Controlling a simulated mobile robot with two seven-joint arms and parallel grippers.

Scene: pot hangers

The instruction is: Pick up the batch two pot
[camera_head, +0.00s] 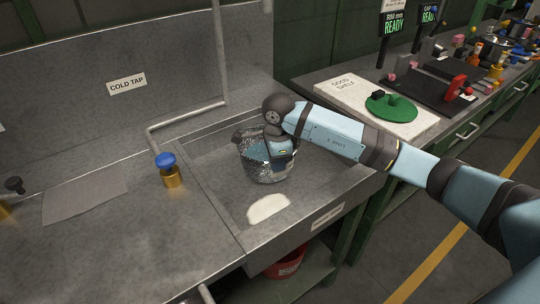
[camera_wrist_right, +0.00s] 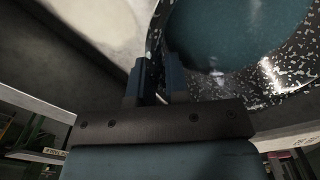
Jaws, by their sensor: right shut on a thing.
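A speckled grey pot (camera_head: 262,162) with blue-green content or lining stands in the sink basin (camera_head: 225,205); I cannot tell if it touches the basin floor. My right gripper (camera_head: 279,150) comes in from the right and is at the pot's right side, shut on its rim. The right wrist view shows the fingers (camera_wrist_right: 159,82) closed at the pot's speckled wall (camera_wrist_right: 270,75), with the blue-green inside beyond. The arm hides part of the pot's right side. No batch label is readable on the pot. My left gripper is not in view.
A tap pipe (camera_head: 190,116) bends over the basin's back left. A blue-topped brass valve (camera_head: 170,170) stands on the left counter. A pale patch (camera_head: 268,208) lies at the basin's front. A pale board (camera_head: 365,105) marked "GOOD SHELF" bears a green item (camera_head: 391,107) at right.

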